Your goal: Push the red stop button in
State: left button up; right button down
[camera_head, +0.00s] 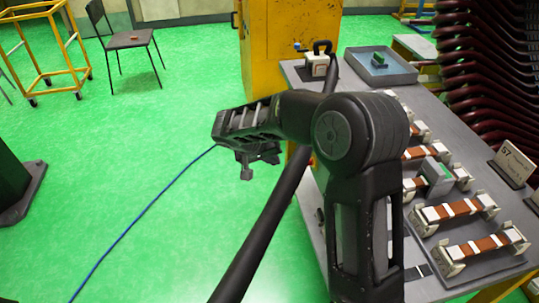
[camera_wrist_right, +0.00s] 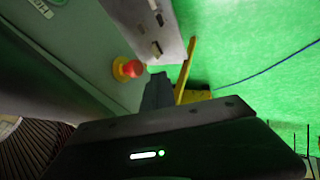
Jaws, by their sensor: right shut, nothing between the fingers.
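The red stop button (camera_wrist_right: 132,69) shows in the right wrist view as a round red cap on a yellow collar, mounted on a grey-green panel (camera_wrist_right: 88,45). In the head view I cannot make it out clearly, as my right arm covers much of that area. My right gripper (camera_head: 258,167) hangs over the green floor, left of the grey workbench (camera_head: 312,213). Its dark fingers (camera_wrist_right: 158,80) show in the right wrist view, shut and empty. They appear just beside the button; I cannot tell whether they touch it. My left gripper is not in view.
A yellow cabinet (camera_head: 290,40) stands behind the bench. Several copper-wound coils (camera_head: 455,210) and a blue-grey tray (camera_head: 400,72) are on the bench. A blue cable (camera_head: 140,220) crosses the floor. A chair (camera_head: 128,40) and yellow trolley (camera_head: 50,45) stand far left. The floor left of my gripper is mostly clear.

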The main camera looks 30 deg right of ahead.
aim_at(304, 163)
jog(key=d+f+p, duration=0.1)
jog(key=d+f, duration=0.3)
jog(key=d, duration=0.2)
jog(key=shift+d, duration=0.35)
jog(key=shift+s+f, duration=0.1)
jog(key=shift+s, duration=0.05)
